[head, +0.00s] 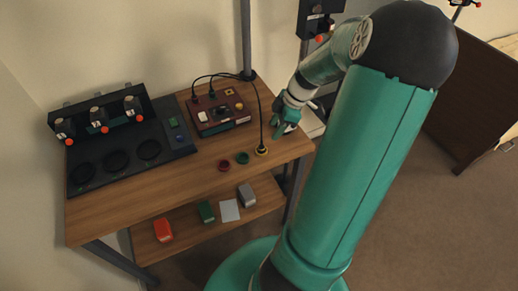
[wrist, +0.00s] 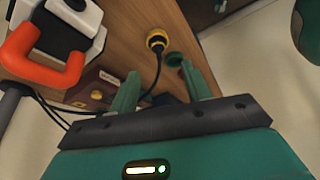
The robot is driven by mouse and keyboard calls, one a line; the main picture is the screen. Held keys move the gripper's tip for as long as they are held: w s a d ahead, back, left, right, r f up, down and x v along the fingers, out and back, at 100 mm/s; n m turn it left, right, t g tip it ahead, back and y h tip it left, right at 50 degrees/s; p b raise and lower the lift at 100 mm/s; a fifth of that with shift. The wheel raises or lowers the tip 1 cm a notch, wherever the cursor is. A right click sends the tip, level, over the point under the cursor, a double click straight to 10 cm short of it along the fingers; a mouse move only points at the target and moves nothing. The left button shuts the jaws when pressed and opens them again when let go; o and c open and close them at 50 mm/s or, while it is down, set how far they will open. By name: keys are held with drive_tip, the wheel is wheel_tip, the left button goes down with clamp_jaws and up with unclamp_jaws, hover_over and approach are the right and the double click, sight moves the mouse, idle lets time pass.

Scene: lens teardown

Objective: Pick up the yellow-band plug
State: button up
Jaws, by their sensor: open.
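The yellow-band plug (head: 262,151) stands on the tabletop near the right front edge, with a black cable rising from it. In the wrist view the plug (wrist: 157,40) shows as a yellow ring with a dark centre, beyond my fingertips. My gripper (head: 281,130) is open, beside and to the right of the plug in the head view. In the wrist view my gripper (wrist: 158,76) has its two green fingers apart with the cable passing between them. The fingers look empty and apart from the plug.
A red ring (head: 223,166) and a green ring (head: 242,158) lie left of the plug. A dark red box (head: 221,114) with cables sits behind. A black panel (head: 180,138) is at left. An orange handle (wrist: 45,75) is close in the wrist view. A lower shelf (head: 190,229) holds small blocks.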

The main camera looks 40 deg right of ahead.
hover_over(262, 146)
drive_tip(key=s+d, duration=0.2)
drive_tip(key=f, duration=0.5)
drive_tip(key=shift+a, duration=0.25)
drive_tip(key=x, duration=0.4)
drive_tip(key=shift+w+f, duration=0.2)
drive_tip(key=shift+w, duration=0.15)
drive_tip(key=shift+c, duration=0.2)
drive_tip(key=c, duration=1)
